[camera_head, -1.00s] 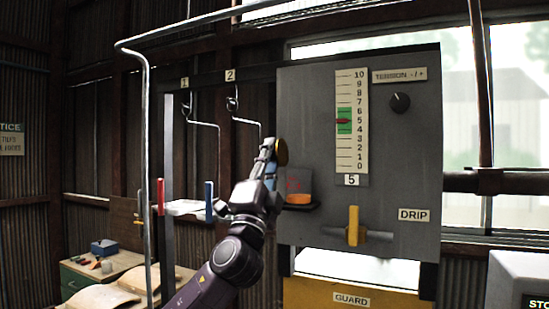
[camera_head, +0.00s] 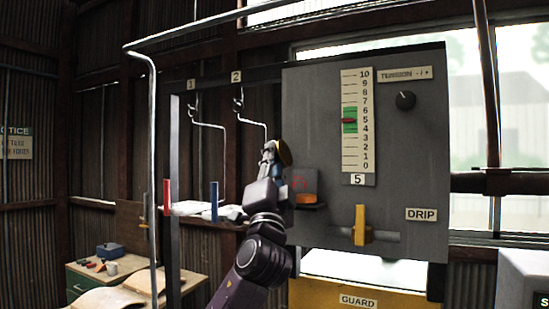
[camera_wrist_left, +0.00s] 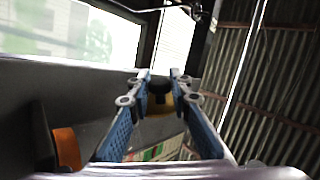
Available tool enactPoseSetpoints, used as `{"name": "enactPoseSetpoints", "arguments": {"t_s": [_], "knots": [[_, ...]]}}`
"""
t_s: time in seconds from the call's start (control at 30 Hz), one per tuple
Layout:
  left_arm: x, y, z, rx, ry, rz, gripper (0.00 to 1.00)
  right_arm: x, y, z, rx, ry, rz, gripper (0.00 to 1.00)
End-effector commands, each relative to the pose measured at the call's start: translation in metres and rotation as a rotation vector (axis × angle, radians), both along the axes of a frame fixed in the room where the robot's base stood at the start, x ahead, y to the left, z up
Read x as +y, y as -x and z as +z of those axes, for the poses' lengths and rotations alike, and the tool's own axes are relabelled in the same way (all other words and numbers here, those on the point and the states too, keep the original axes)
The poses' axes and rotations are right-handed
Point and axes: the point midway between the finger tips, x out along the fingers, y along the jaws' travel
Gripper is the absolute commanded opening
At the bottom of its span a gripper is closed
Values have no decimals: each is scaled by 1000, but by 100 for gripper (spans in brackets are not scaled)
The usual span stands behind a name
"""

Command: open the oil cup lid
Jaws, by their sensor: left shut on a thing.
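The oil cup (camera_head: 306,198) shows an orange lower part and sits on a small dark ledge at the lower left of the grey panel. The orange part also shows at the lower left of the left wrist view (camera_wrist_left: 67,148). A round yellow-brown lid (camera_head: 285,152) stands tilted above and left of the cup, apart from the orange part. My left gripper (camera_head: 270,156) is at the lid, its blue-padded fingers (camera_wrist_left: 159,82) shut on it. The lid's yellow edge (camera_wrist_left: 160,104) shows between the fingers. Any hinge is hidden. My right gripper is not in view.
The grey panel (camera_head: 410,150) carries a scale, a knob (camera_head: 405,100) and a yellow drip handle (camera_head: 361,225). A yellow guard (camera_head: 340,295) is below. Left of my arm are hanging hooks, a bent rail (camera_head: 152,180), and red and blue upright handles (camera_head: 214,202).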

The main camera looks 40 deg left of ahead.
Motion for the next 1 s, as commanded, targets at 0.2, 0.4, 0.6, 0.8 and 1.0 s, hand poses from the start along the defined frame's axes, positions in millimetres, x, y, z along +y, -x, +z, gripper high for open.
{"name": "enactPoseSetpoints", "arguments": {"t_s": [0.2, 0.4, 0.6, 0.8, 1.0], "knots": [[1, 1, 2, -4, 0, 2, 36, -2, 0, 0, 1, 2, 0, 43], [0, 1, 1, -2, 0, 1, 36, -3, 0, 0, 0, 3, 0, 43], [-5, 6, -7, 0, -1, -1, 36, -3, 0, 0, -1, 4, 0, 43], [-20, 28, -31, 2, -2, -2, 36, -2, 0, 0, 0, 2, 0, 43], [-36, 54, -57, 0, 0, -2, 36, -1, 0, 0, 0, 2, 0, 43]]}}
